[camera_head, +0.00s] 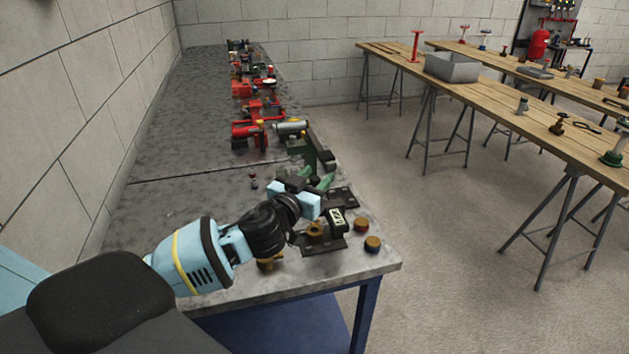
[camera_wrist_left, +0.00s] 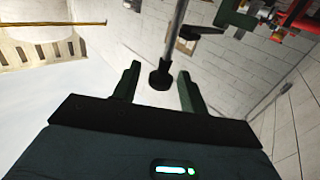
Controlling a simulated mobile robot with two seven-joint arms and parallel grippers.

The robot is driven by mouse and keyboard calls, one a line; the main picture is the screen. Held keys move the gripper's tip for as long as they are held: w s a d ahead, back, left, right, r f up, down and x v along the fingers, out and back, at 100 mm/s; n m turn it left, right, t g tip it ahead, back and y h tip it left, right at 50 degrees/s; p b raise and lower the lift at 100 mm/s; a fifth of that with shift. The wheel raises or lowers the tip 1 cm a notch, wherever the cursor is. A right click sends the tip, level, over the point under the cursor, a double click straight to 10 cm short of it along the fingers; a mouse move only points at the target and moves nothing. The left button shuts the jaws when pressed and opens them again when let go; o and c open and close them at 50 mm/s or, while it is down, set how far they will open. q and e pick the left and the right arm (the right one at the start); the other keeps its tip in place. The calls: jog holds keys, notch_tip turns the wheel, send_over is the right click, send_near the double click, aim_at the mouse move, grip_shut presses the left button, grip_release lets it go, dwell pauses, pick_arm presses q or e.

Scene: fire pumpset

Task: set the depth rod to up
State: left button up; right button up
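In the left wrist view a grey metal rod, which looks like the depth rod (camera_wrist_left: 174,36), comes in from the top edge. It ends in a round black knob (camera_wrist_left: 159,78) between my left gripper's fingers. My left gripper (camera_wrist_left: 159,88) is open, with a gap on each side of the knob. In the head view my left gripper (camera_head: 317,180) is over the near part of the grey bench, its green fingers pointing away from me. I cannot make out the rod clearly in the head view. My right gripper is not in view.
The bench (camera_head: 170,200) holds a green-and-black device (camera_head: 312,150) just beyond the gripper and red pump parts (camera_head: 252,130) farther back. A black-and-brass fitting (camera_head: 318,235) and small knobs (camera_head: 372,243) stand near the front edge. Wooden tables (camera_head: 510,115) are at right, across open floor.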

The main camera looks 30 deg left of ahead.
pick_arm(q)
jog(key=shift+f, duration=0.15)
jog(key=shift+s+d+f, duration=0.1)
jog(key=shift+s, duration=0.35)
jog(key=s, duration=0.5)
jog(key=shift+s+d+b, duration=0.2)
jog(key=shift+b, duration=0.1)
jog(key=shift+s, duration=0.75)
